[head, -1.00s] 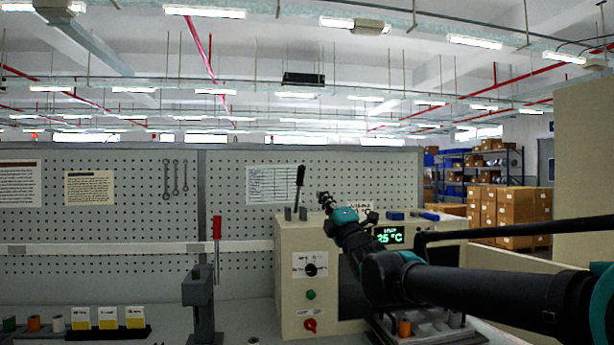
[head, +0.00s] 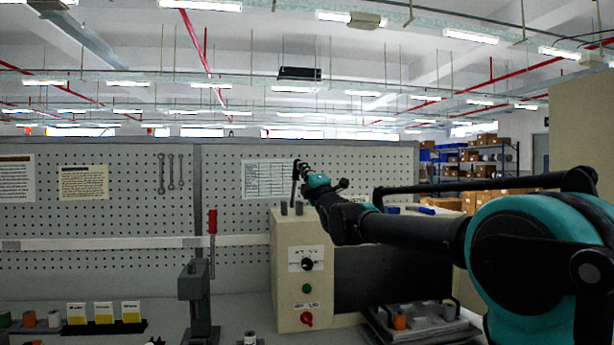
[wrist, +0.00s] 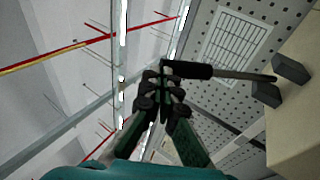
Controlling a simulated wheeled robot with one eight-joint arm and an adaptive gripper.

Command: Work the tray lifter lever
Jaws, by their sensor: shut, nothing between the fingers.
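A lever with a black grip (wrist: 190,70) and a thin metal rod rises from between two dark grey blocks (wrist: 278,80) on the cream machine box (head: 300,260). In the head view the lever (head: 294,190) stands near upright, its top partly hidden by my gripper (head: 301,168). In the wrist view my gripper (wrist: 164,76) is shut and empty, with its fingertips at the free end of the black grip. They overlap the grip in the picture; I cannot tell if they touch it.
A red-handled lever (head: 212,222) stands on a grey stand (head: 198,295) to the left. A metal tray (head: 450,335) with small parts lies right of the box. Labelled yellow-white cards (head: 104,313) stand at the left. A pegboard (head: 110,220) closes off the back.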

